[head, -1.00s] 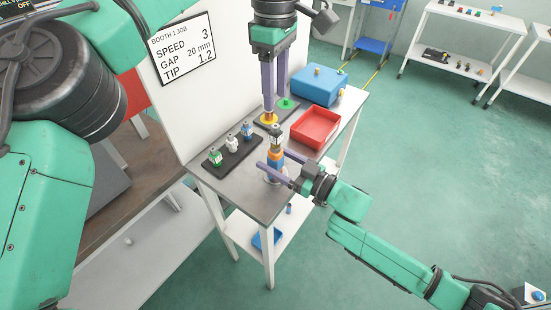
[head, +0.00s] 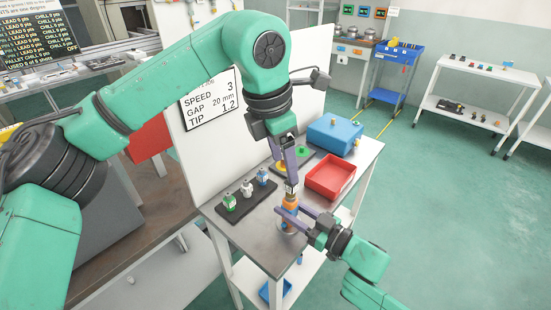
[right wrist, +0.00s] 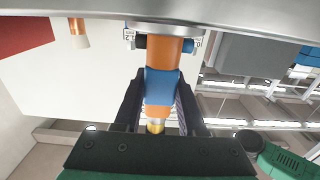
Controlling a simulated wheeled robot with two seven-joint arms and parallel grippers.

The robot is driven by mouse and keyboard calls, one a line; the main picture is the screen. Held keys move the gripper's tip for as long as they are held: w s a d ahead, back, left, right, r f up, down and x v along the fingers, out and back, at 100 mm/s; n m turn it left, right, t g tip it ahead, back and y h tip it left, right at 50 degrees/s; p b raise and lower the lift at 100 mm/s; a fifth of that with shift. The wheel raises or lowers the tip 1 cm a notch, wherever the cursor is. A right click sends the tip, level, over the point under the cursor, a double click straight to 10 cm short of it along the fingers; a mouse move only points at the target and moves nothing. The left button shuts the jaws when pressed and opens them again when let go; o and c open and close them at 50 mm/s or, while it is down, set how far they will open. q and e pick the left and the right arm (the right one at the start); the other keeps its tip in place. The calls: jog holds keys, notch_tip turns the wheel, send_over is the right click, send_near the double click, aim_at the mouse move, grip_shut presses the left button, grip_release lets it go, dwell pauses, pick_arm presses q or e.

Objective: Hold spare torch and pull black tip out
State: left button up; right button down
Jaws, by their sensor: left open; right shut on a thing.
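The spare torch (head: 290,201) stands upright at the front of the grey table, with an orange body and a blue band. My right gripper (head: 289,214) is shut on it from the right. In the right wrist view its fingers lie on both sides of the blue band (right wrist: 161,87). The black tip (head: 292,188) with a pale label is on top of the torch; its dark part also shows in the right wrist view (right wrist: 140,42). My left gripper (head: 291,178) points down, open, with its fingers just above or around the tip; I cannot tell if they touch it.
A black rack (head: 245,204) with green, white and blue tips is left of the torch. A red tray (head: 344,192) and a blue box (head: 335,133) are to the right and behind. Yellow and green discs (head: 303,152) lie behind my left gripper. A white panel stands at the left.

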aim_at(288, 185)
pick_arm(q)
jog(key=w+f+n, duration=0.1)
jog(key=f, duration=0.2)
jog(key=w+f+n+t, duration=0.1)
jog(key=f+n, duration=0.1)
jog(key=f, duration=0.1)
jog(key=w+d+f+n, duration=0.1)
jog(key=f, duration=0.2)
jog(key=shift+f+n+t+h, duration=0.4)
grip_shut()
dwell(1.3)
jog(key=c, duration=0.7)
grip_release()
grip_shut()
